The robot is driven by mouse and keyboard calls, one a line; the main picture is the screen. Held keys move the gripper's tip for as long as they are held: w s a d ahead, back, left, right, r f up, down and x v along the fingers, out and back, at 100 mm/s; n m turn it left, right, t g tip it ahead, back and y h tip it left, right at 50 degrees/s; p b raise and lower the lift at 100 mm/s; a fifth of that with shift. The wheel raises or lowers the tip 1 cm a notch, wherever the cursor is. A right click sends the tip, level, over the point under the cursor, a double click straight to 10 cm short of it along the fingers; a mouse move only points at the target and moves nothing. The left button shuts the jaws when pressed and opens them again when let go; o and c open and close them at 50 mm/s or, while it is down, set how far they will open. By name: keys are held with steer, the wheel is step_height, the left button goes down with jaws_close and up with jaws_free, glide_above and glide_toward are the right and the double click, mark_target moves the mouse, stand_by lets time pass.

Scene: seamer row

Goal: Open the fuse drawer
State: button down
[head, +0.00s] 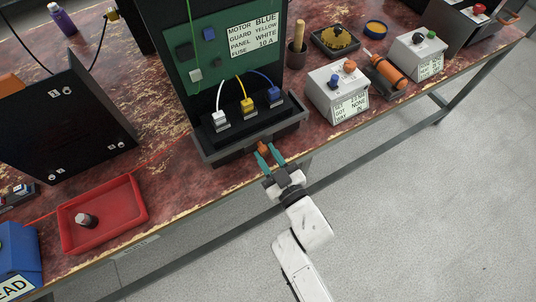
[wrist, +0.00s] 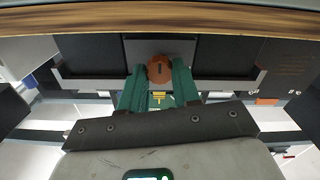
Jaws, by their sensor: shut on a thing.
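The fuse drawer (head: 226,155) shows as a dark grey front at the foot of the black panel stand, under the white, yellow and blue plugs. I cannot tell whether it stands out from the stand at all. Its orange-brown knob (head: 263,147) is at the middle of the front. My gripper (head: 267,155) is shut on the knob, a teal finger on each side. In the wrist view the knob (wrist: 159,68) sits between the tips of my gripper (wrist: 159,80), and the fingers hide part of the drawer front.
A red tray (head: 137,215) with a small cylinder stands at the left front. A grey box (head: 335,95) with knobs and an orange cylinder (head: 388,72) stand to the right. The bench edge runs just under my gripper; the floor in front is clear.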

steer(key=shift+s+d, duration=0.1)
steer(key=shift+s, duration=0.05)
steer(key=p+v, duration=0.2)
steer(key=v, duration=0.5)
steer(key=shift+p, duration=0.35)
steer(key=c, duration=0.8)
jaws_free()
steer(key=v, duration=1.1)
steer(key=shift+b, duration=0.4)
steer(key=shift+w, duration=0.25)
